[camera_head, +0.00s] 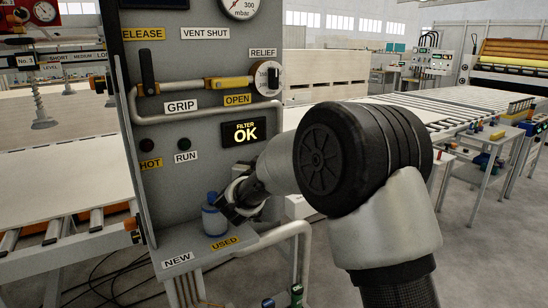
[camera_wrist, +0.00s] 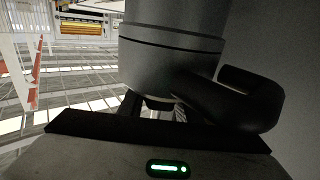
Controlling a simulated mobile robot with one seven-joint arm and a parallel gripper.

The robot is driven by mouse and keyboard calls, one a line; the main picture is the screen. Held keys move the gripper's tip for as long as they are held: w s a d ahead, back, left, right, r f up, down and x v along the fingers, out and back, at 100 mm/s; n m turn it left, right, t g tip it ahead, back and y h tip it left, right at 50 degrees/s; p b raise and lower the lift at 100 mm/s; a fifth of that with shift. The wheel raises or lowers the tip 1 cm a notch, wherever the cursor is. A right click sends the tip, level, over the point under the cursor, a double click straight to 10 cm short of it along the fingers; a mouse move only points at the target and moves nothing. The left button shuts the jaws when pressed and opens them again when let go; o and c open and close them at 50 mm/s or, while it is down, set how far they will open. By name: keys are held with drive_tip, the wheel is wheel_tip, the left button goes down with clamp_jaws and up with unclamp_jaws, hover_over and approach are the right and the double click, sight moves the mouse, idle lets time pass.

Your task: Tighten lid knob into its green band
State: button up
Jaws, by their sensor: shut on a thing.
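In the wrist view, a large grey cylindrical housing (camera_wrist: 172,62) with a dark seam fills the upper middle. My gripper (camera_wrist: 150,112) is shut on a part at the housing's near end, which I take to be the lid knob. The knob is mostly hidden between the dark fingers. No green band can be made out in either view. In the head view, my arm and gripper hide most of the housing.
A blue canister (camera_head: 213,218) stands on the shelf with the NEW and USED labels, close to the gripper's left. A black curved handle or pipe (camera_wrist: 258,97) is right of the housing. A pale pipe (camera_head: 300,250) bends down beside the shelf. Levers (camera_head: 148,72) are higher up.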

drive_tip(key=o, duration=1.1)
drive_tip(key=shift+c, duration=0.2)
drive_tip(key=p+v, duration=0.1)
drive_tip(key=v, duration=1.6)
drive_tip(key=shift+s, duration=0.2)
drive_tip(key=shift+r, duration=0.15)
